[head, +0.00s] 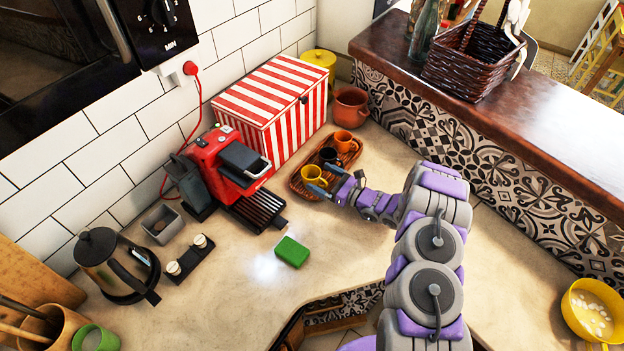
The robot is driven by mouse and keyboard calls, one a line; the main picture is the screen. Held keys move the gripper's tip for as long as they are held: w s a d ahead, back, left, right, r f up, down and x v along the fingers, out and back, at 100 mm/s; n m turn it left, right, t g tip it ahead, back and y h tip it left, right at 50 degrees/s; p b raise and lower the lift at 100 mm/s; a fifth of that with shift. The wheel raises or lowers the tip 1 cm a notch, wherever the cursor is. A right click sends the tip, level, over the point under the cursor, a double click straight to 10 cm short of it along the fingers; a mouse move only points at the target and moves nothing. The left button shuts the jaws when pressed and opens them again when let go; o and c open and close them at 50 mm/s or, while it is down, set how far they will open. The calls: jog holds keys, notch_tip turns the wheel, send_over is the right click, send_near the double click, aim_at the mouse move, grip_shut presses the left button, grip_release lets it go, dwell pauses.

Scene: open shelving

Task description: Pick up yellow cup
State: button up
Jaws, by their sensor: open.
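A small yellow cup (312,174) stands at the near left end of a brown wicker tray (297,187) on the counter. A black cup (328,156) and an orange cup (343,140) stand behind it on the same tray. My gripper (322,182) reaches in from the right, open, with its fingers at the near right side of the yellow cup. Whether the fingers touch the cup or lie around part of it, I cannot tell. The gripper hides part of the tray's near right side.
A red coffee machine (226,158) and a red-striped box (270,105) stand left of and behind the tray. A terracotta pot (351,104) is behind it. A green sponge (291,251) lies in front. A tiled ledge (440,125) rises at the right. The counter around the sponge is clear.

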aim_at(315, 175)
jog(key=shift+x, duration=1.55)
jog(key=c, duration=1.2)
jog(key=shift+o, duration=0.2)
